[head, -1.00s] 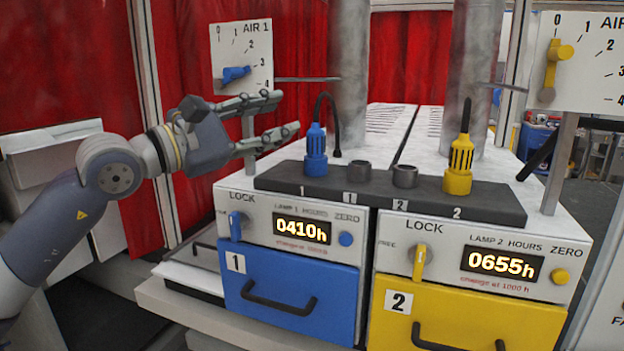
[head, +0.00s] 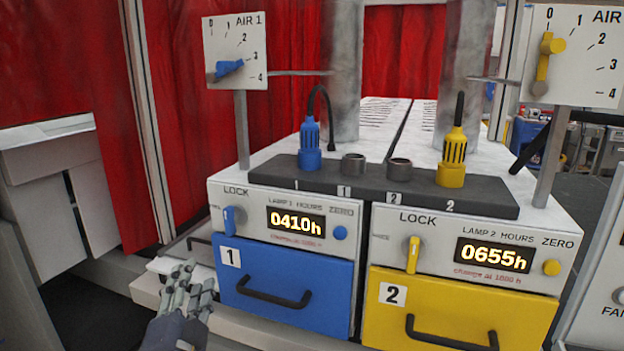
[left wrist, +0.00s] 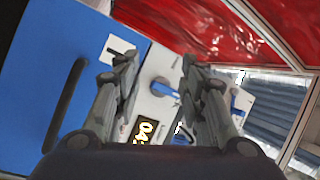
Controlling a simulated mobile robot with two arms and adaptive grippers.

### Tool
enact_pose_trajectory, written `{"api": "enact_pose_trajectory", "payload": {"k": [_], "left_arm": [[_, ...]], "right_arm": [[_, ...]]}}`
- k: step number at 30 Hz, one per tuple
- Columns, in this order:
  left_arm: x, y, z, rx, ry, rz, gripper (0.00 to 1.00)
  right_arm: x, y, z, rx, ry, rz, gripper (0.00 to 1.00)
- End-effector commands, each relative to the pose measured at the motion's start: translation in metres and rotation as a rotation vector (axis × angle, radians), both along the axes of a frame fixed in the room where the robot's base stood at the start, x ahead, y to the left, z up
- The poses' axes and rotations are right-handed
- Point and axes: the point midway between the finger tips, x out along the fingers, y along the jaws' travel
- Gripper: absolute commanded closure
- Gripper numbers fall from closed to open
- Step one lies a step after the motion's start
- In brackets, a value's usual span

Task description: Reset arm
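My left gripper (head: 188,287) is low at the lower left of the head view, left of the blue drawer 1 (head: 290,263) and below its LOCK knob. In the left wrist view its two fingers (left wrist: 158,85) stand apart with nothing between them, and the blue drawer (left wrist: 50,70) and the blue lock knob (left wrist: 165,88) lie beyond. The blue AIR 1 lever (head: 229,68) points toward 3 on its white dial plate (head: 235,40). My right gripper is in neither view.
The yellow drawer 2 (head: 430,305) is beside the blue one. Blue (head: 310,145) and yellow (head: 453,160) plugs stand upright on the dark socket bar (head: 375,185). The displays read 0410h (head: 297,223) and 0655h (head: 494,255). A red curtain (head: 60,80) hangs behind at left.

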Motion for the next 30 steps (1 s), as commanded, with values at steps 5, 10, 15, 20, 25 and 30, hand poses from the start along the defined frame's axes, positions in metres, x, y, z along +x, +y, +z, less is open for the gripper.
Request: {"api": "enact_pose_trajectory", "payload": {"k": [5,10,15,20,25,30], "left_arm": [[-0.055,0.02,-0.128,-0.339,0.378,0.097,0.62],[-0.136,0.018,-0.224,-0.6,0.712,0.211,0.62],[-0.216,0.006,-0.28,-0.778,0.976,0.314,0.62],[-0.287,-0.008,-0.308,-0.9,1.184,0.404,0.62],[-0.298,-0.013,-0.348,-0.928,1.256,0.437,0.62],[-0.29,-0.015,-0.4,-0.921,1.273,0.444,0.62]], "right_arm": [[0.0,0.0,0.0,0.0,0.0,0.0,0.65],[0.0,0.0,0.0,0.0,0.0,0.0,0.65],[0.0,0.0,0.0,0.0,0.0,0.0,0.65],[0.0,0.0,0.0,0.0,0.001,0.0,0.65],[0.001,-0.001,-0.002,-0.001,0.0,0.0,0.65],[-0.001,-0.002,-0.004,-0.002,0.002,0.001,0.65]]}}
